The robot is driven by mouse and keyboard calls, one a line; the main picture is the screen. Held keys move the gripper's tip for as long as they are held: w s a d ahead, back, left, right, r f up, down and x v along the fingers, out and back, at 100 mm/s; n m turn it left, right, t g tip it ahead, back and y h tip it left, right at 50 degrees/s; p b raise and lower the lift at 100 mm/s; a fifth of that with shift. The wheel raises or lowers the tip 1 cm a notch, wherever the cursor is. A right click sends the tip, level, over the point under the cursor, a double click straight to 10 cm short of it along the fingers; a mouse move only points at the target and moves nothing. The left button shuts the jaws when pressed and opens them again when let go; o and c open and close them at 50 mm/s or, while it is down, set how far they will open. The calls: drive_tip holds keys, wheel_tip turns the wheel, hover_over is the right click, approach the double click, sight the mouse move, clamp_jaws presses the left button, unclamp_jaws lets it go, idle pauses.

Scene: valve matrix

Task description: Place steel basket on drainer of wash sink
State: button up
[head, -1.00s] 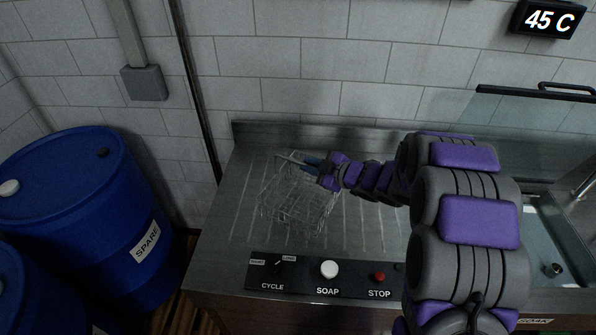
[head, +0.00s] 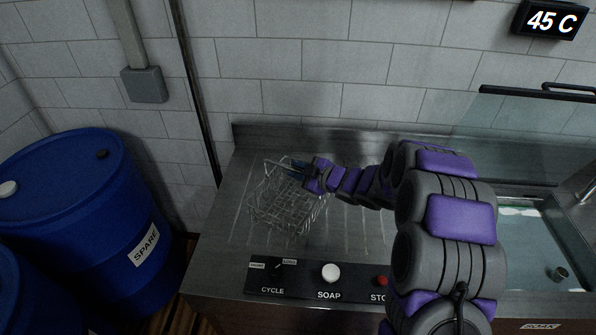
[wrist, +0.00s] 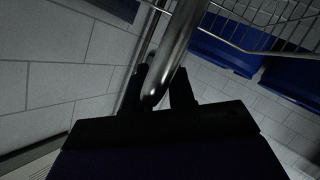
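The steel wire basket (head: 285,207) is over the ribbed drainer (head: 345,228) at the left of the wash sink in the head view. I cannot tell whether its bottom touches the drainer. My gripper (head: 296,169) is at the basket's handle, at the basket's back edge. In the wrist view the handle, a thick steel bar (wrist: 178,45), runs between the dark fingers of my gripper (wrist: 160,85), and the basket's wires (wrist: 265,25) show at upper right. The fingers look closed around the bar.
A control panel (head: 330,280) with knob and buttons lines the sink's front edge. The water-filled basin (head: 530,245) and a glass lid (head: 530,135) are at right. Blue drums (head: 75,215) stand left of the sink. The tiled wall is close behind.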

drive_tip(key=o, duration=0.3)
drive_tip(key=s+d+r+m+h+p, duration=0.1)
drive_tip(key=s+d+r+m+h, duration=0.25)
drive_tip(key=d, duration=0.55)
drive_tip(key=s+d+r+m+h, duration=0.3)
drive_tip(key=s+d+h, duration=0.2)
drive_tip(key=d, duration=0.3)
drive_tip(key=s+d+r+m+h+p, duration=0.1)
drive_tip(key=s+d+r+m+h, duration=0.35)
drive_tip(key=d, duration=0.45)
drive_tip(key=s+a+m+g, duration=0.2)
drive_tip(key=s+g, duration=0.1)
drive_tip(key=s, duration=0.9)
drive_tip(key=s+a+m+g+y, duration=0.1)
drive_tip(key=s+a+m+g, duration=0.1)
drive_tip(key=s, duration=1)
drive_tip(key=s+a+m+g, duration=0.2)
drive_tip(key=s+a+g, duration=0.2)
drive_tip(key=s, duration=0.9)
drive_tip(key=shift+f+m+g+y, duration=0.2)
drive_tip(key=shift+m+g+y, duration=0.1)
drive_tip(key=shift+g, duration=0.4)
